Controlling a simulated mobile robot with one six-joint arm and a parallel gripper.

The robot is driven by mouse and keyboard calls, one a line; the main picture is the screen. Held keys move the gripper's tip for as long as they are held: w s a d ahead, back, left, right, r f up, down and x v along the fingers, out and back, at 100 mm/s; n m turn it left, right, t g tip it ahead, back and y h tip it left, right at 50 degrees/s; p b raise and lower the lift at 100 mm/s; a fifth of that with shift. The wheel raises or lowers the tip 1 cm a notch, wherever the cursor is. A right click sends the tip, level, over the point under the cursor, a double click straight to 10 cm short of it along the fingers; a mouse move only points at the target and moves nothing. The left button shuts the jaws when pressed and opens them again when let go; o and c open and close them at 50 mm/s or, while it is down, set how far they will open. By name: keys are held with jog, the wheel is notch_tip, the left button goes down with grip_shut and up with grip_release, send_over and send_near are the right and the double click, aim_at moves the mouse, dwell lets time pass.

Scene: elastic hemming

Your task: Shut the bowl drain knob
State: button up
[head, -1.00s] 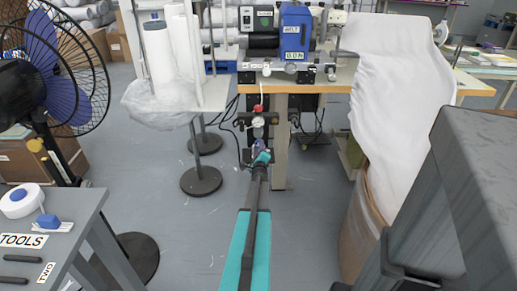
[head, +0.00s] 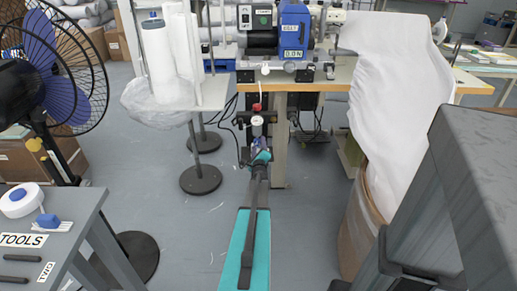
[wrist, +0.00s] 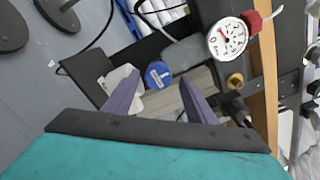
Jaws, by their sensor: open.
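The air unit with a white dial gauge (head: 257,121) hangs below the front edge of the workbench. In the wrist view the gauge (wrist: 228,38) is at upper right. A round blue knob (wrist: 158,75) with a small pale label lies between and just beyond the fingertips; it appears to be the bowl drain knob, though I cannot tell its setting. My gripper (wrist: 159,86) is open, its purple fingers on either side of the blue knob, with no clear contact. In the head view my gripper (head: 261,146) is just below the gauge, and the knob is hard to make out.
A red part (wrist: 252,22) sits beside the gauge, with a brass fitting (wrist: 235,81) below it. The workbench (head: 340,78) stands above, white fabric (head: 395,100) hangs at right, and a round stand base (head: 201,179) is at left. Dark cables hang left of the unit.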

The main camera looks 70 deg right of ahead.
jog(key=shift+a, duration=0.1)
jog(key=shift+s+a, duration=0.15)
jog(key=shift+a, duration=0.5)
jog(key=v, duration=1.2)
jog(key=shift+s+p, duration=0.25)
jog(key=shift+p, duration=0.1)
jog(key=shift+n, duration=0.3)
jog(key=n+b, duration=0.2)
jog(key=n, duration=0.5)
jog(key=n+b, duration=0.2)
jog(key=n, duration=0.6)
jog(key=n+b, duration=0.3)
jog(key=n, duration=0.4)
jog(key=shift+w+a+n, duration=0.15)
jog(key=shift+w+n, duration=0.15)
jog(key=shift+n, duration=0.1)
jog(key=shift+w+b, duration=0.1)
jog(key=shift+b, duration=0.55)
